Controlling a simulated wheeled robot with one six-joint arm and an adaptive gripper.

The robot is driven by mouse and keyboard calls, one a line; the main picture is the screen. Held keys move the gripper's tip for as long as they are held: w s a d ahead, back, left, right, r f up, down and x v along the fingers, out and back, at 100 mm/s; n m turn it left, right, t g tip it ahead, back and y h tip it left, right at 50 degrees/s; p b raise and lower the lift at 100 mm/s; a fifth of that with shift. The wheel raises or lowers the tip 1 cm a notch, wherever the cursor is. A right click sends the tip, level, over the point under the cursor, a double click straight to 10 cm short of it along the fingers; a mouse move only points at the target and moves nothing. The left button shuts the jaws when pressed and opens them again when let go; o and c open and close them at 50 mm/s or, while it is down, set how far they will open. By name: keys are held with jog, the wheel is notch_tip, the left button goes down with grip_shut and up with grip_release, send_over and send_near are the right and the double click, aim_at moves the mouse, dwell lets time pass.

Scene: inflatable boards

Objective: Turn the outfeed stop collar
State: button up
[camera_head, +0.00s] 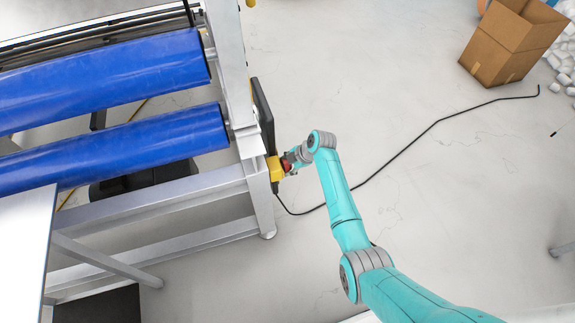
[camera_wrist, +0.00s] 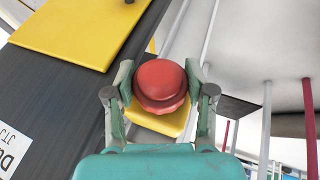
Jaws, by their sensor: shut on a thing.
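A red round knob (camera_wrist: 160,82), which looks like the stop collar, sits on a yellow housing (camera_wrist: 160,122) in the wrist view. My gripper (camera_wrist: 160,88) is shut on the red knob, with one finger pad on its left side and one on its right. In the head view my gripper (camera_head: 288,162) is at the yellow housing (camera_head: 275,168) on the end of the roller frame. Only a small bit of red (camera_head: 286,164) shows there. The base of the knob is partly hidden by its own rounded top.
Blue rollers (camera_head: 110,150) lie in the grey metal frame (camera_head: 190,190) on the left. A dark upright panel (camera_head: 263,115) stands beside the housing. A black cable (camera_head: 400,155) runs over the floor. An open cardboard box (camera_head: 505,45) stands far right. The floor between is mostly clear.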

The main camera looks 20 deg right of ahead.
jog(key=shift+g, duration=0.6)
jog(key=o, duration=1.2)
jog(key=v, duration=1.2)
jog(key=shift+w, duration=0.15)
